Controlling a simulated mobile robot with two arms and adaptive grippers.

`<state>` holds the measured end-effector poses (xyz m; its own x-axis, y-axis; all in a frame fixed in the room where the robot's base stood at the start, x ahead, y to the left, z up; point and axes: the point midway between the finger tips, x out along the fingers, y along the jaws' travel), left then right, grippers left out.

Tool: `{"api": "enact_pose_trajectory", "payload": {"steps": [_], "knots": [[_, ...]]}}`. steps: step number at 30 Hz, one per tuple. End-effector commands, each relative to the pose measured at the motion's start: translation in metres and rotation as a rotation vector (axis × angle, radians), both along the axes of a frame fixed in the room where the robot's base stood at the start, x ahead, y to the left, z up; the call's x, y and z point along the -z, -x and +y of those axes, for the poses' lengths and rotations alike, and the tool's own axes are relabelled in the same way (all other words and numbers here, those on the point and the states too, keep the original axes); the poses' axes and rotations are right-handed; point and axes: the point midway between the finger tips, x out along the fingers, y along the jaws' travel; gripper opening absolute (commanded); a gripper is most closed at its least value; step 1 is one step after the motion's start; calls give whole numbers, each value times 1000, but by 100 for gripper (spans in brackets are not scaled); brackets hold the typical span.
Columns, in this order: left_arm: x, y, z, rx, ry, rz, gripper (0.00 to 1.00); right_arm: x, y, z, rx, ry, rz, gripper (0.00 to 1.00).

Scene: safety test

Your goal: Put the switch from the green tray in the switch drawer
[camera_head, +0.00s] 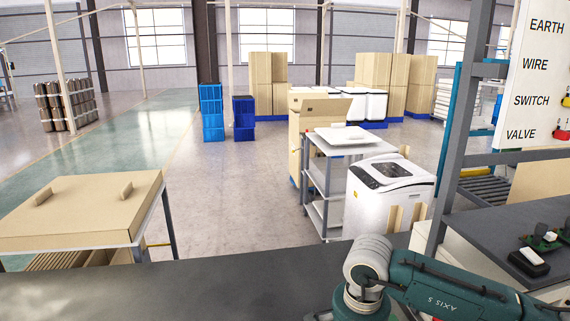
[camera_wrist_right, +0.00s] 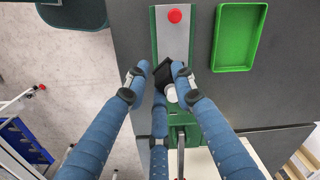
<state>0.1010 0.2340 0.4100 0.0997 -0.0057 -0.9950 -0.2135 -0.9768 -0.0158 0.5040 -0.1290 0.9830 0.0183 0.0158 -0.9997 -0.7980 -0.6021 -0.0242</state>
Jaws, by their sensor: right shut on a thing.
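In the right wrist view, my right gripper (camera_wrist_right: 158,78) has its blue fingers closed around a small dark piece (camera_wrist_right: 162,75) with a whitish part. This looks like the switch, but the fingers hide much of it. The green tray (camera_wrist_right: 217,40) lies to the upper right of the fingertips and looks empty. In the head view a board at the right carries the label SWITCH (camera_head: 531,100) between WIRE and VALVE. No open drawer can be made out. My left gripper is not in view.
A red button on a metal plate (camera_wrist_right: 174,16) sits beside the tray. A black-and-white device (camera_head: 528,262) and green circuit boards (camera_head: 540,238) lie on the dark worktop at right. A grey post (camera_head: 453,130) stands beside it. A white washer (camera_head: 388,190) stands beyond.

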Motion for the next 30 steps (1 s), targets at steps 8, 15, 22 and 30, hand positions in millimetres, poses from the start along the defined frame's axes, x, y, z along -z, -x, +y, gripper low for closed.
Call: {"api": "enact_pose_trajectory", "payload": {"steps": [8, 15, 22, 30], "knots": [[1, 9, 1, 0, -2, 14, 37, -38, 54, -33, -468, 12, -11, 0], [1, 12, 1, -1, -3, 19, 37, -58, 108, -57, -844, 21, 6, 0], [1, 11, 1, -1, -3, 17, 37, -60, 122, -60, -931, 18, 17, 0], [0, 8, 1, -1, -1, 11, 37, -60, 120, -61, -926, 19, 15, 0]]}}
